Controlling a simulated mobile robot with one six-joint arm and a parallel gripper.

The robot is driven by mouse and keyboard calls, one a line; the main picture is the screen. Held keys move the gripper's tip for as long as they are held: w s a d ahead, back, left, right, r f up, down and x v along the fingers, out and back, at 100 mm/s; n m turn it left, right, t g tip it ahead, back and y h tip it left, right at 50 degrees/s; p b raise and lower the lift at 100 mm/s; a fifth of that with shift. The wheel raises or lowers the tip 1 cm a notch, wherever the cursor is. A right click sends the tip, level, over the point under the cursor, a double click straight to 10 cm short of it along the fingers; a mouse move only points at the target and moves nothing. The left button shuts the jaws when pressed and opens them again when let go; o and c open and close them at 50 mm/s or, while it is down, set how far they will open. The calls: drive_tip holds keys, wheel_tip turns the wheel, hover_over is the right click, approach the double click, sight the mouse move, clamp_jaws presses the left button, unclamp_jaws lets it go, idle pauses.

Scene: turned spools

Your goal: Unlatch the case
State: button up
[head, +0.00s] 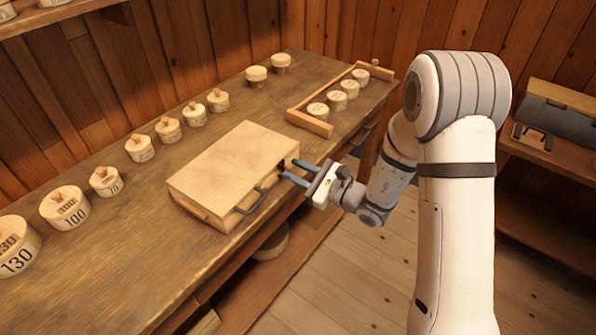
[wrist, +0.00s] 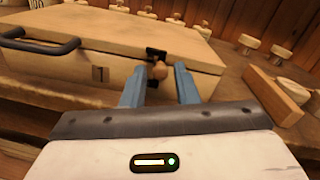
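A closed pale wooden case (head: 232,165) lies on the workbench. Its dark carrying handle (head: 252,202) is on the front face and also shows in the wrist view (wrist: 40,47). A black latch (wrist: 156,54) with a round wooden knob (wrist: 160,70) sits on the front face, right of the handle. My gripper (head: 287,170) is at the case's right front, with its blue fingers spread apart. In the wrist view the open fingers (wrist: 160,82) point at the latch, with the knob between them in the picture. I cannot tell whether they touch it.
Several round lidded wooden boxes (head: 140,148) stand along the back of the workbench (head: 130,255). A wooden frame (head: 309,123) with several small knobbed pieces lies right of the case. A shelf with a grey case (head: 560,108) stands at far right.

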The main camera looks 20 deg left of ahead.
clamp_jaws()
drive_tip(key=m, duration=0.3)
drive_tip(key=w+f+m+p, duration=0.1)
drive_tip(key=m, duration=0.3)
drive_tip(key=w+f+m+p, duration=0.1)
drive_tip(key=m, duration=0.3)
drive_tip(key=shift+d+f, duration=0.2)
drive_tip(key=shift+d, duration=0.15)
drive_tip(key=shift+f+m, duration=0.1)
drive_tip(key=shift+m, duration=0.2)
idle(0.4)
drive_tip(key=shift+o, duration=1.3)
unclamp_jaws()
